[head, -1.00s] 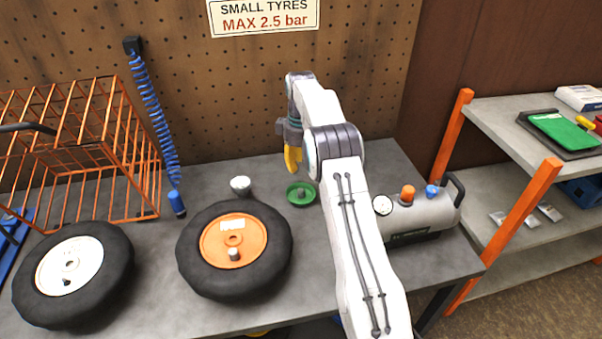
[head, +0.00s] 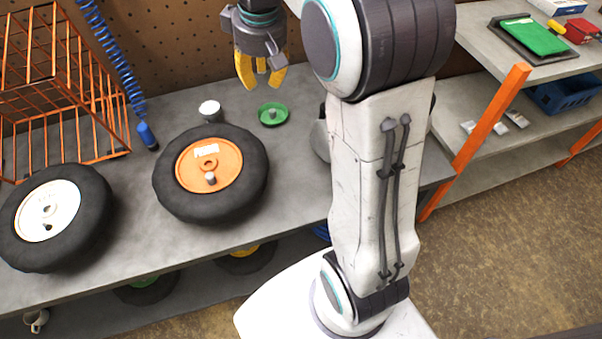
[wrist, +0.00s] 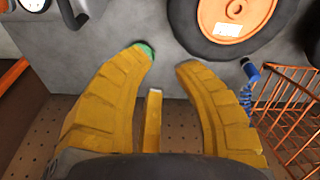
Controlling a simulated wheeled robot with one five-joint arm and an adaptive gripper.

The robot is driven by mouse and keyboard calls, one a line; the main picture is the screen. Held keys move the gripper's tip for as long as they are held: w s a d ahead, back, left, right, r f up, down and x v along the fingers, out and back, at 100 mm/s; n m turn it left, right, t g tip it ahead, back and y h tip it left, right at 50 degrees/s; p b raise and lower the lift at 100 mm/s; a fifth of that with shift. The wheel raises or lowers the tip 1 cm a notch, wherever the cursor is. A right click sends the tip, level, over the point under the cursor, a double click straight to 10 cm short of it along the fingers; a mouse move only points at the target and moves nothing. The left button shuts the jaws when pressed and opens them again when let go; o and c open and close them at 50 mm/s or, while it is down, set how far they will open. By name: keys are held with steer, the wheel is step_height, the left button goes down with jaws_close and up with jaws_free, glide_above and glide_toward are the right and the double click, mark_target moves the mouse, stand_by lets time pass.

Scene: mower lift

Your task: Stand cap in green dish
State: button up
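A small green dish (head: 273,122) stands on the grey bench, with a small grey piece (head: 272,114) upright in it. I cannot tell for sure whether this piece is the cap. A similar light grey piece (head: 211,178) stands on the orange hub of the middle wheel. My gripper (head: 262,88), with yellow fingers, is above and behind the dish in the head view. In the wrist view its fingers (wrist: 165,62) are spread, with nothing between the tips. The dish (wrist: 147,48) is mostly hidden there behind the left finger.
The orange-hub wheel (head: 250,185) lies left of the dish, and a white-hub wheel (head: 90,215) lies further left. A white-topped cup (head: 209,108) stands beside the dish. A wire cage (head: 75,120) and a blue hose (head: 112,55) are at the back left. Shelves are right.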

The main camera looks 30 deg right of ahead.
steer(key=s+a+f+t, duration=0.1)
steer(key=s+a+f, duration=0.1)
steer(key=s, duration=0.9)
steer(key=s+a+f+m, duration=0.1)
steer(key=s+a+f, duration=0.1)
steer(key=s, duration=0.9)
steer(key=shift+m+t, duration=0.3)
steer(key=shift+t, duration=0.1)
steer(key=shift+w+a+f, duration=0.1)
steer(key=shift+a, duration=0.1)
